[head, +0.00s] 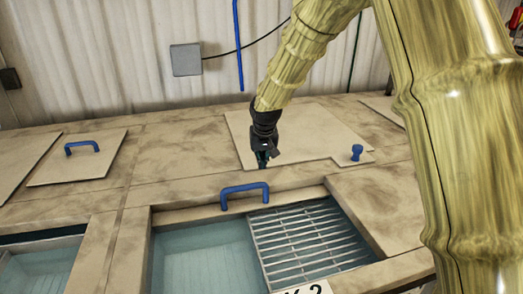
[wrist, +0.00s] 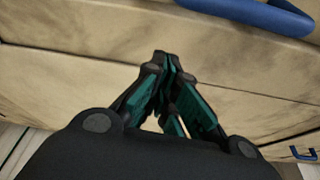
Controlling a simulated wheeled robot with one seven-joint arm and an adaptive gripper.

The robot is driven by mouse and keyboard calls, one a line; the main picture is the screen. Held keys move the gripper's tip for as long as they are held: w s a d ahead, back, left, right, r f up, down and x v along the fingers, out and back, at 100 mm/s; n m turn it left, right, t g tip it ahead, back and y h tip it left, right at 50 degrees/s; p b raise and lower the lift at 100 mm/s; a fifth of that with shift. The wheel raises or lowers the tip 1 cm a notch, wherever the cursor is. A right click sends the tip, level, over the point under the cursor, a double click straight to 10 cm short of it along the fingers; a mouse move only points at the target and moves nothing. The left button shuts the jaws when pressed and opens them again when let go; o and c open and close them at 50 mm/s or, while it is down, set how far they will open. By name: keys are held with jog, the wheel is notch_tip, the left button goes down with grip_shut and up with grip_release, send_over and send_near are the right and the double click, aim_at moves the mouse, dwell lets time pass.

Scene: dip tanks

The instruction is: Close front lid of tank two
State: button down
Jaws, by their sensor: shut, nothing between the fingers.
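Tank two, with a partly hidden label (head: 307,288) ending in 2, is uncovered at the front. Pale blue water (head: 200,258) shows on the left of its opening and a metal grate (head: 305,240) on the right. A blue bar handle (head: 245,195) stands on the beige surface at the opening's back edge; whether that surface is the front lid, I cannot tell. My gripper (head: 263,162) is shut and empty, pointing down behind the handle. In the wrist view its fingertips (wrist: 165,62) meet over beige surface, and a blue handle (wrist: 265,14) shows apart from them at upper right.
A beige cover (head: 300,128) with a blue knob (head: 356,152) lies behind my gripper. Another cover with a blue handle (head: 82,147) lies at the left. A neighbouring open tank (head: 40,270) is at lower left. A corrugated wall with a grey box (head: 186,59) stands behind.

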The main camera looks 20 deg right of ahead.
jog(key=shift+p+x, duration=0.55)
jog(key=shift+x, duration=0.65)
jog(key=s+p, duration=0.1)
jog(key=s, duration=0.2)
jog(key=shift+s+a+f+p, duration=0.25)
jog(key=shift+s+f+p, duration=0.1)
